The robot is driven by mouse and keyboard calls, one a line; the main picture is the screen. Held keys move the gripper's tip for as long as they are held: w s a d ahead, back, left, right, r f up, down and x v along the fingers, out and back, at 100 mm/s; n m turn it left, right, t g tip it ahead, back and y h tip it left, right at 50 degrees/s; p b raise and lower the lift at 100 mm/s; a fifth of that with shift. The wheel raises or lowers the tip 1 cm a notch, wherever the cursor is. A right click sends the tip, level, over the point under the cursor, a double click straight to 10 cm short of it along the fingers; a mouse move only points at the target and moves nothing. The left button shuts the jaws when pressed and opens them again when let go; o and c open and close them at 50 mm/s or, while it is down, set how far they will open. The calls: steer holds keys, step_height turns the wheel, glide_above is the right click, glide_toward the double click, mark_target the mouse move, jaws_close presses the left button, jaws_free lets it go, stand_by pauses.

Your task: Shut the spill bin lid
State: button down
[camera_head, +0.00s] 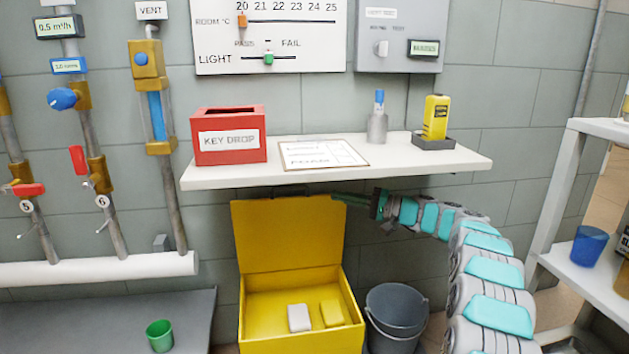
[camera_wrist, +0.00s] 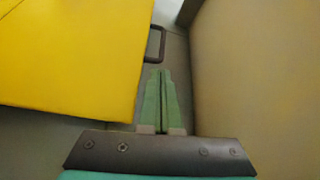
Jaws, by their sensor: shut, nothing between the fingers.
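The yellow spill bin (camera_head: 302,325) stands on the floor under the shelf, with its lid (camera_head: 289,233) raised upright at the back. A white block (camera_head: 299,317) and a yellow block (camera_head: 331,313) lie inside. My gripper (camera_head: 338,197) is shut and empty at the upper right corner of the lid, just below the shelf. In the wrist view, my gripper's green fingers (camera_wrist: 162,76) are together, and the yellow lid (camera_wrist: 75,62) fills the upper left beside them. I cannot tell whether they touch it.
A grey bucket (camera_head: 392,312) stands right of the bin. A low grey bench (camera_head: 185,315) with a green cup (camera_head: 160,336) is at left.

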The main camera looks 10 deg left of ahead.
mark_target(315, 195)
steer(key=w+a, duration=0.1)
steer(key=a, duration=0.1)
steer(key=w+a+r, duration=0.1)
steer(key=a, duration=0.2)
steer(key=w+a, duration=0.2)
steer(key=a, duration=0.1)
steer(key=shift+w+r+p, duration=0.1)
steer(key=shift+r+p, duration=0.2)
steer(key=shift+d, duration=0.15)
